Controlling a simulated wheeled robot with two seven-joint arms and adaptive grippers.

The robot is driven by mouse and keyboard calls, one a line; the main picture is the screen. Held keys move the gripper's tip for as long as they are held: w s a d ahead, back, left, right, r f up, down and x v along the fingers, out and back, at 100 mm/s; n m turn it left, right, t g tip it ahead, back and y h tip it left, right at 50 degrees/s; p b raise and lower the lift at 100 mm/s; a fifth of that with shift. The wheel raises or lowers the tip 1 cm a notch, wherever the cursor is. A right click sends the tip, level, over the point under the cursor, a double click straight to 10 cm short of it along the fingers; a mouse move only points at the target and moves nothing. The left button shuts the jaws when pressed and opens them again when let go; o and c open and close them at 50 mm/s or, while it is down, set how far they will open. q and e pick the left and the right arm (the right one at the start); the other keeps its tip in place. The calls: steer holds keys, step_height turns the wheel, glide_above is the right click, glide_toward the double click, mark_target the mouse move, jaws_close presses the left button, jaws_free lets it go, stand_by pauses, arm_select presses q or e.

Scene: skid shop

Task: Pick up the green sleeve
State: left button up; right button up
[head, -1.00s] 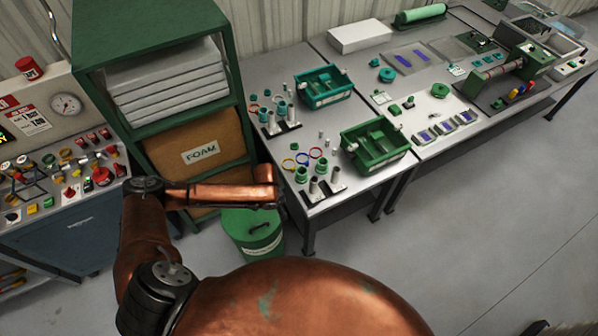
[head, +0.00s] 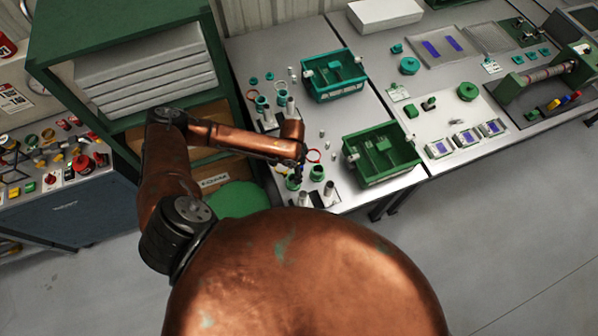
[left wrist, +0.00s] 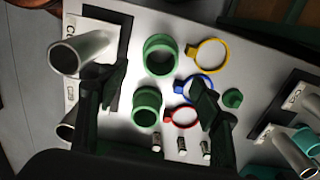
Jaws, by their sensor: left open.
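Two similar green sleeves stand on the workbench in the left wrist view, a larger one (left wrist: 160,55) and one nearer the gripper base (left wrist: 147,105). In the head view they show small beside my left gripper, one to its right (head: 317,173) and one just below it (head: 293,183). My left gripper (left wrist: 158,82) is open and empty, with its fingers either side of the sleeves in the picture. It points down over the bench in the head view (head: 298,172). I cannot tell its height above them. My right gripper is not in view.
Yellow (left wrist: 210,54), blue (left wrist: 197,88) and red (left wrist: 182,116) rings lie beside the sleeves. A metal tube (left wrist: 82,52) stands on a black-edged plate at left. A green bin (head: 380,152) and a teal bin (head: 332,75) stand to the right. A green shelf (head: 125,30) stands left.

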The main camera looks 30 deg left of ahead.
mark_target(293, 174)
arm_select(q)
step_height(293, 174, down, 4)
steer(key=shift+s+a+r, duration=0.15)
steer(key=shift+r, duration=0.1)
step_height(293, 174, down, 4)
steer(key=shift+r, duration=0.25)
steer(key=shift+f, duration=0.25)
steer(key=c, duration=0.9)
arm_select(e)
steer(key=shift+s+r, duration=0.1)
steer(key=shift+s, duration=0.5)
arm_select(q)
steer(key=shift+r, duration=0.15)
